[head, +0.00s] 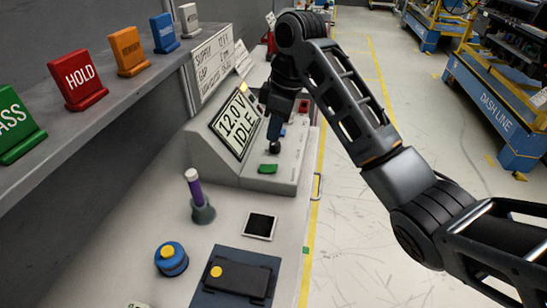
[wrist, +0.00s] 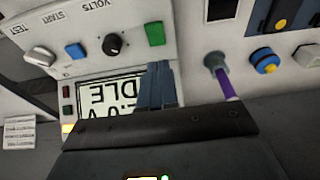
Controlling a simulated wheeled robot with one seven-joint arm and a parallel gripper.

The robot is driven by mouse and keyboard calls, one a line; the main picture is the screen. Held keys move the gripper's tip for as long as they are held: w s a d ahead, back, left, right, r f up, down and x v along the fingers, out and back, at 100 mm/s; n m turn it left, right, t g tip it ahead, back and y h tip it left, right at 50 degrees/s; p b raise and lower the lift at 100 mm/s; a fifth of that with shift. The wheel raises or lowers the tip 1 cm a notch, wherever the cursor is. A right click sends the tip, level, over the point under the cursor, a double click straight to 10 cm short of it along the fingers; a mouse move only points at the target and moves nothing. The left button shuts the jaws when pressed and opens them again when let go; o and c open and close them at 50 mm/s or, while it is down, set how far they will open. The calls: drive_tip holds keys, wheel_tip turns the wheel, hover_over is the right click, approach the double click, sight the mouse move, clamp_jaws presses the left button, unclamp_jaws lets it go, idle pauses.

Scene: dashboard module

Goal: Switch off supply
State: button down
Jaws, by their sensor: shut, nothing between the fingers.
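The supply is a pale sloped console (head: 215,160) on the bench. Its tilted display (head: 237,124) reads "12.0 V IDLE". A green rocker (head: 267,169) sits at the console's near end, with a black knob (head: 274,147) beyond it. In the wrist view, which is turned over, the green rocker (wrist: 155,33), the knob (wrist: 114,44) marked VOLTS, a blue button (wrist: 75,50) marked START and a white one (wrist: 40,52) marked TEST form a row. My gripper (head: 276,131) is shut and empty above the console, close to the knob. Its blue-grey fingers (wrist: 160,85) partly cover the display in the wrist view.
A purple-handled tool (head: 194,187) stands in a holder on the bench. A blue button with a yellow top (head: 171,258), a white-framed dark panel (head: 260,226) and a dark module (head: 238,277) lie nearer. A shelf with coloured signs, including HOLD (head: 79,79), runs along the left.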

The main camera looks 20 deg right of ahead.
drive_tip(key=b, duration=0.3)
hover_over(270, 169)
drive_tip(key=x, duration=0.3)
drive_tip(key=d+x, duration=0.1)
drive_tip(key=x, duration=0.1)
drive_tip(key=shift+s+f, duration=0.2)
drive_tip(key=shift+s, duration=0.15)
drive_tip(key=shift+s+d+f+p, duration=0.15)
drive_tip(key=shift+f, duration=0.75)
drive_tip(key=shift+s+d+f+p, duration=0.1)
drive_tip(key=shift+d+f+p, duration=0.05)
drive_tip(key=shift+f, duration=0.7)
